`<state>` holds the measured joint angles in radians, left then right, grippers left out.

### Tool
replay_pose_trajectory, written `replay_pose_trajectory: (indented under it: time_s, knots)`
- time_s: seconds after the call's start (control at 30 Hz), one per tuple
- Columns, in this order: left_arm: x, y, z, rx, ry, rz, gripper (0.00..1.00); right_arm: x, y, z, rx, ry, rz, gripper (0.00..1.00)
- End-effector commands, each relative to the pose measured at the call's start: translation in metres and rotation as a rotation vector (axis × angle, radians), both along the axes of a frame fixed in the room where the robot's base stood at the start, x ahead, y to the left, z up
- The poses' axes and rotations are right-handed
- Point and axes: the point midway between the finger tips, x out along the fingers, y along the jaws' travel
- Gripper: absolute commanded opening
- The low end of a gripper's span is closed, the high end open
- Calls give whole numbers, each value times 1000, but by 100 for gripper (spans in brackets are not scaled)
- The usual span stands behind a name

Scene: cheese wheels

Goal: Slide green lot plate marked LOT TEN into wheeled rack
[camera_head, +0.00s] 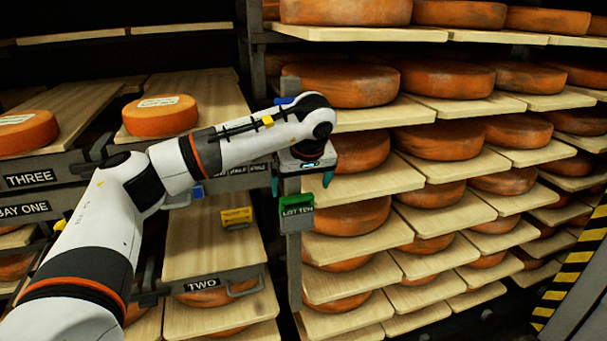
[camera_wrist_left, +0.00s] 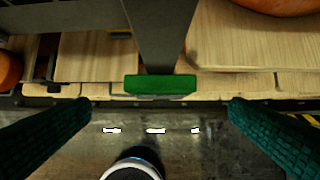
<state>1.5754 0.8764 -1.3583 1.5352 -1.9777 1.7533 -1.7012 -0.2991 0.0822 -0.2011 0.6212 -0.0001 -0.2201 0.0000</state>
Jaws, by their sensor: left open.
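The green lot plate (camera_head: 297,211) marked LOT TEN is upright at the front post of the wheeled rack (camera_head: 294,265), over a grey holder; how deep it sits I cannot tell. In the left wrist view the plate (camera_wrist_left: 160,84) shows edge-on, in front of the grey post (camera_wrist_left: 160,35). My left gripper (camera_head: 302,183) is just above the plate, its dark green fingers apart. In the left wrist view the open fingers (camera_wrist_left: 160,104) lie on either side of the plate, clear of it, with nothing between them. My right gripper is not in view.
Cheese wheels (camera_head: 345,217) on wooden boards fill the rack to the right. Boards marked THREE (camera_head: 30,179) and BAY ONE (camera_head: 22,210) stand further left. A striped yellow-black edge (camera_head: 572,270) is at far right.

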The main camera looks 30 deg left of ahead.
Motion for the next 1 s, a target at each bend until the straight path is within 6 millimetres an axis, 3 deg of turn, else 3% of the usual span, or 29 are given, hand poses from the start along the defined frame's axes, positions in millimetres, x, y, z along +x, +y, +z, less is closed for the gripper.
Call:
replay_pose_trajectory:
  time_s: [0.2,0.4,0.6,0.87,1.0]
  knots:
    - [10,13,-40,-1,4,2,100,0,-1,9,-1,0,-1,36]
    - [18,21,-66,-2,2,2,100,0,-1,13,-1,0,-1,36]
    - [21,24,-78,-3,1,1,100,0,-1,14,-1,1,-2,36]
    - [21,24,-79,-4,0,0,100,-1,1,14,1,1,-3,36]
    - [21,24,-78,-4,0,1,79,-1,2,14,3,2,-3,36]
